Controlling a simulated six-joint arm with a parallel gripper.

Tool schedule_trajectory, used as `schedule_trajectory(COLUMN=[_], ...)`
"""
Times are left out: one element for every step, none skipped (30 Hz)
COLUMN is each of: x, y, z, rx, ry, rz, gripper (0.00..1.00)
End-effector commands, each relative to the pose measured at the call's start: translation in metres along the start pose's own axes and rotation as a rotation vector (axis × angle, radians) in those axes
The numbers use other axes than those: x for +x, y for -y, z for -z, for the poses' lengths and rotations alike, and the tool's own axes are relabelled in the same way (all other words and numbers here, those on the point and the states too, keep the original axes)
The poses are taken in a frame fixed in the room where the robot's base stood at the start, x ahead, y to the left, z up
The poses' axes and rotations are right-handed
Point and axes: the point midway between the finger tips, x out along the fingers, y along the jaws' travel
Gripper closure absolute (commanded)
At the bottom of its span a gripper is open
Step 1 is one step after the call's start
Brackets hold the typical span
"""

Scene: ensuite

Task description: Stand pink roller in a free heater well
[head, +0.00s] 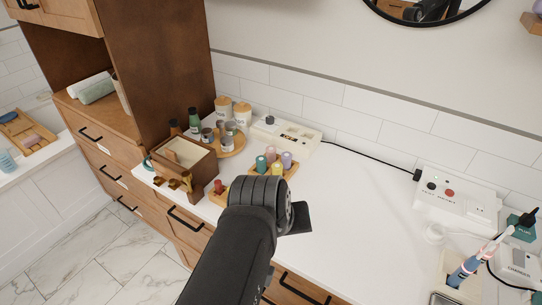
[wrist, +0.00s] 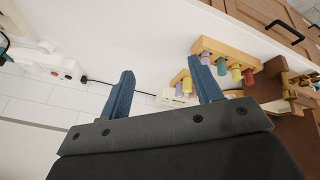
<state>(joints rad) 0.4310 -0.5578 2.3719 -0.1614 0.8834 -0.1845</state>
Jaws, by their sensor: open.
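The pink roller (head: 270,153) stands upright in the head view among teal, purple and yellow rollers on a wooden block (head: 288,173) at the back of the counter. In the wrist view I cannot single it out with certainty. A second wooden block (head: 212,197) nearer the front edge holds a red roller (head: 218,186); my arm hides part of it. It also shows in the wrist view (wrist: 238,52) with several rollers. I cannot tell free wells. My gripper (wrist: 163,92) is open and empty, above the counter to the front right of the rollers (head: 300,217).
A wooden box (head: 183,160), a round tray of bottles (head: 232,146) and a white device (head: 287,134) stand left and behind. A white switch box (head: 455,210), cables and a toothbrush (head: 470,265) are at right. The counter's middle right is clear.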

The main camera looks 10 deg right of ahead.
Motion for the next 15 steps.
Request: schedule_trajectory(x=[0.001,0.001,0.001,0.002,0.003,0.004,0.005,0.007,0.009,0.011,0.012,0.015,0.016,0.018,0.021], y=[-0.013,-0.020,-0.030,-0.038,-0.045,-0.056,-0.063,-0.069,-0.077,-0.081,-0.085,-0.086,-0.086,-0.085,-0.082], z=[0.013,0.021,0.031,0.039,0.046,0.057,0.066,0.074,0.086,0.095,0.105,0.119,0.130,0.142,0.157], rx=[-0.075,-0.125,-0.193,-0.244,-0.294,-0.362,-0.412,-0.462,-0.526,-0.573,-0.620,-0.679,-0.723,-0.765,-0.819], ry=[0.023,0.035,0.052,0.066,0.081,0.101,0.116,0.131,0.151,0.165,0.178,0.194,0.204,0.213,0.225], rz=[-0.030,-0.050,-0.076,-0.094,-0.112,-0.134,-0.150,-0.162,-0.176,-0.182,-0.185,-0.181,-0.175,-0.167,-0.153], gripper=[0.41,0.41,0.41,0.41,0.41,0.41,0.41,0.41,0.41,0.41,0.41,0.41,0.41,0.41,0.41])
